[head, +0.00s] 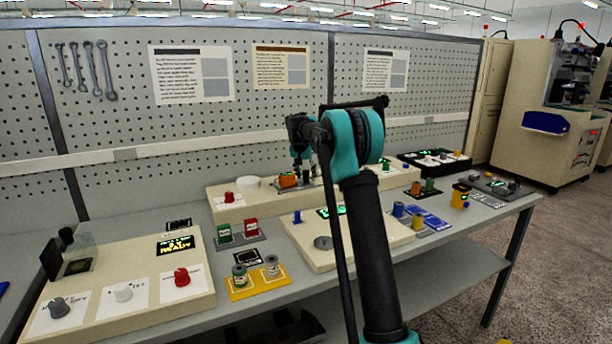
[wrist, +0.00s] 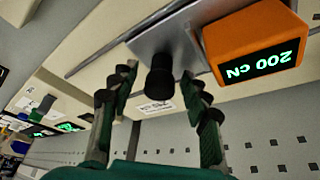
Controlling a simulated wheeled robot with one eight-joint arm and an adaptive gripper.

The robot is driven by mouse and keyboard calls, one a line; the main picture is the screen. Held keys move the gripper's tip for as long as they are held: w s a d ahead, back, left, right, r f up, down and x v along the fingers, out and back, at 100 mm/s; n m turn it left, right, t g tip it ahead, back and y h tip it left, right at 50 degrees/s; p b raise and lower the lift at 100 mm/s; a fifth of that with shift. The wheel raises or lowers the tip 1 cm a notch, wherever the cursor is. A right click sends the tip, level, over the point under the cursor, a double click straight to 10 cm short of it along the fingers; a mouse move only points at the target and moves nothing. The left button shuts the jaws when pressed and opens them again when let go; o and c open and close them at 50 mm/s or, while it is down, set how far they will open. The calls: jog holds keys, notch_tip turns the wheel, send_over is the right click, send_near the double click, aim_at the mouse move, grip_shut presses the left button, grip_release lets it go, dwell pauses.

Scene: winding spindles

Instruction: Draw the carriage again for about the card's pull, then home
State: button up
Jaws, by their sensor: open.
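In the wrist view a black knob (wrist: 159,78) hangs from a grey metal plate (wrist: 165,38), which I take as the carriage, beside a thin rail. An orange box (wrist: 255,45) next to it has a green display reading "200 CN"; it also shows in the head view (head: 288,181). My gripper (wrist: 160,88) is open, with one finger on each side of the knob and visible gaps between. In the head view my arm hides much of that rear unit (head: 222,213). Wall cards (head: 191,75), (head: 281,66) and (head: 384,71) carry text too small to read.
A control panel (head: 115,308) with knobs and a display showing "READY" stands front left. A pegboard (head: 240,120) rises behind.

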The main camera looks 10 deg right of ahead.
jog(key=shift+c, duration=0.2)
grip_shut()
dwell(0.3)
jog(key=w+d, duration=0.1)
jog(key=d, duration=0.2)
jog(key=w+d, duration=0.1)
jog(key=d, duration=0.2)
jog(key=w+d, duration=0.1)
jog(key=d, duration=0.3)
jog(key=shift+w, duration=0.2)
jog(key=shift+o, duration=0.2)
grip_release()
jog(key=shift+s+r, duration=0.1)
